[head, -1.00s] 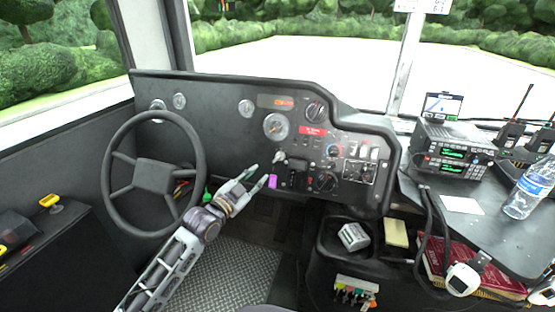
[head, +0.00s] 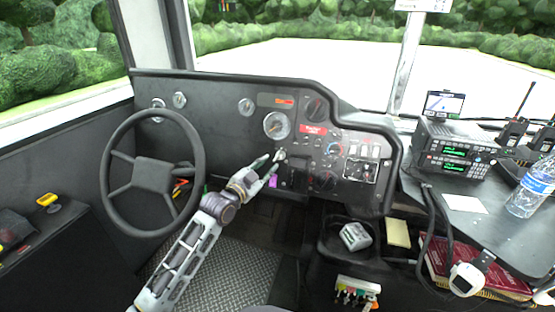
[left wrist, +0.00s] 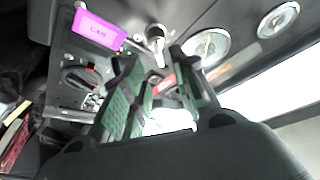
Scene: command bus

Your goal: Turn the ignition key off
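The ignition key (head: 280,155) sits in the dashboard panel right of the steering wheel, and its metal head shows in the left wrist view (left wrist: 156,38). A purple tag (left wrist: 98,30) marked "CAR" is beside it there; the tag also shows below the key in the head view (head: 273,182). My left gripper (head: 268,165) is open at the panel, just left of and below the key. In the left wrist view its green-padded fingers (left wrist: 152,62) are apart, with the key beyond the gap between their tips. Contact cannot be told. My right gripper is not in view.
The steering wheel (head: 154,175) stands left of my left arm. Switches and knobs (head: 325,180) crowd the panel right of the key. A radio (head: 452,150) and a water bottle (head: 530,192) are on the right-hand console. The floor (head: 225,270) below is open.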

